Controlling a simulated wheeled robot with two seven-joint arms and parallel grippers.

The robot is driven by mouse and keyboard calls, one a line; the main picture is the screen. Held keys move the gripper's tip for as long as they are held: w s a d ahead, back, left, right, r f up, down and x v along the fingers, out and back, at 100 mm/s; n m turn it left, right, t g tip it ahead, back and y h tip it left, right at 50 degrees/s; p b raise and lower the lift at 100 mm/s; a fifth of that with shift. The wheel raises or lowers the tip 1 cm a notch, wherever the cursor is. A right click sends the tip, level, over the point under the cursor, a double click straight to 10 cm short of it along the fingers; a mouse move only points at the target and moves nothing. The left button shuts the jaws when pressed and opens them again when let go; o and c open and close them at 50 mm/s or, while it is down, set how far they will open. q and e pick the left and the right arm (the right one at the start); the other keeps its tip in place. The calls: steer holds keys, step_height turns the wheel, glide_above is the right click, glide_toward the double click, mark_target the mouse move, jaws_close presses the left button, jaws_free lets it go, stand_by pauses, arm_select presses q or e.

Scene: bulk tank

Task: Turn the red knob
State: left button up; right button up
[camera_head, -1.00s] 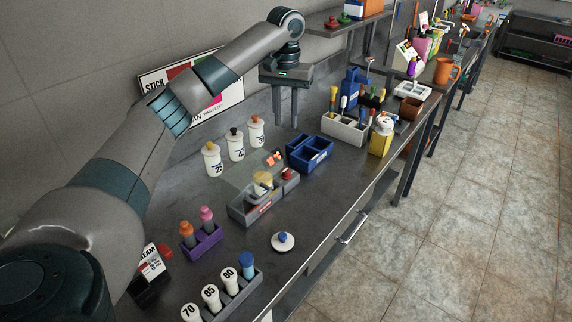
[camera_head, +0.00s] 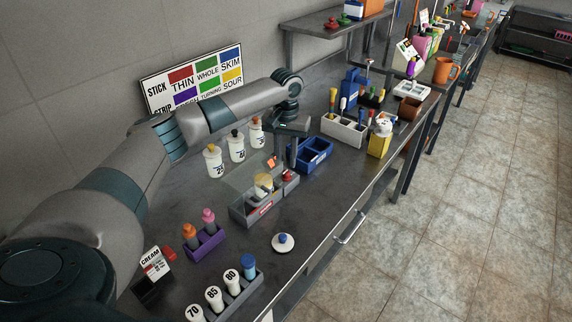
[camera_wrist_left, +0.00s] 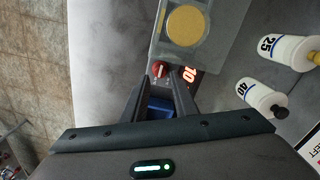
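The red knob (camera_head: 288,174) is on the right end of a grey box-shaped device (camera_head: 262,208) with a round yellow piece under a clear cover. In the left wrist view the red knob (camera_wrist_left: 160,69) has a pale mark and sits beside a lit orange-red "10". My left gripper (camera_head: 284,165) points down just above and behind the knob. In the left wrist view its fingertips (camera_wrist_left: 162,82) are apart with nothing between them, and the knob shows just beyond the tips. I cannot tell whether they touch it. My right gripper is not in view.
A blue bin (camera_head: 318,152) is right of the device. White numbered bottles (camera_head: 236,150) stand behind it. A purple rack (camera_head: 206,243) with two tubes and a white lid with a blue knob (camera_head: 283,243) are in front. A sign (camera_head: 190,84) leans on the wall.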

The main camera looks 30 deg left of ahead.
mark_target(286, 171)
arm_select(q)
steer(key=shift+f+p, duration=0.4)
steer(key=shift+f, duration=1.8)
jaws_close()
